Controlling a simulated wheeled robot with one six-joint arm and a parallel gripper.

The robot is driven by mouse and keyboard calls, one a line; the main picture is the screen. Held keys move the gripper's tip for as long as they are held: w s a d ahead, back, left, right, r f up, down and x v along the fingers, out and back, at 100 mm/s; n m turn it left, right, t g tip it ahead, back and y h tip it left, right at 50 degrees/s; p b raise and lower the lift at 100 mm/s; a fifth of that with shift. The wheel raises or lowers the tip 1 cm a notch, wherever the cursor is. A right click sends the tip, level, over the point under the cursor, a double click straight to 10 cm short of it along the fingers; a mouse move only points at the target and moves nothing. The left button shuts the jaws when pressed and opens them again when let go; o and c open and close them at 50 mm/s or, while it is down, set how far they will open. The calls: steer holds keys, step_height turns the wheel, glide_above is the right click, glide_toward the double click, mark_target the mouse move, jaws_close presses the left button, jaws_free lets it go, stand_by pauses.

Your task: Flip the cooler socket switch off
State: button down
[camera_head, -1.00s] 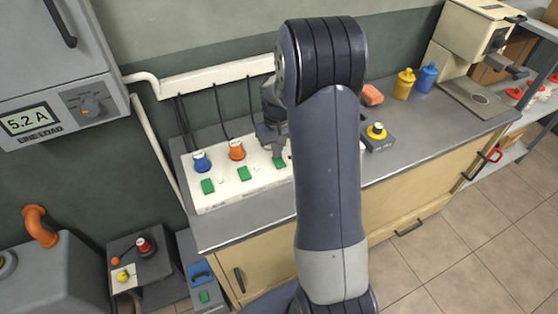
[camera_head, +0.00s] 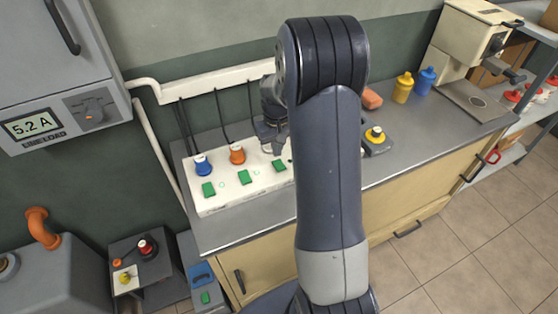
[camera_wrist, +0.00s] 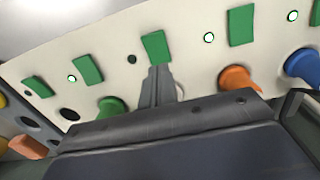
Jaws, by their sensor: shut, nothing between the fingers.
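A white socket panel (camera_head: 225,204) lies on the counter with a row of green rocker switches. In the head view, a blue plug (camera_head: 203,164) and an orange plug (camera_head: 237,153) stand behind the first two. My gripper (camera_head: 271,150) is near the third green switch (camera_head: 280,166). In the wrist view, my shut, empty gripper (camera_wrist: 157,72) is just below that switch (camera_wrist: 156,47), with a small gap visible. The lamp (camera_wrist: 131,58) beside it is dark; the neighbouring lamps (camera_wrist: 71,78) are lit. I cannot read which switch belongs to the cooler.
My arm hides the panel's right part in the head view. A green plug (camera_wrist: 110,106) stands near my fingers. A wall meter (camera_head: 29,126) reads 5.2 A.

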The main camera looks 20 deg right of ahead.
mark_target(277, 162)
step_height(277, 162, up, 4)
steer(key=shift+r+p, duration=0.1)
steer(key=shift+p, duration=1.15)
step_height(277, 162, down, 7)
steer(key=b, duration=0.5)
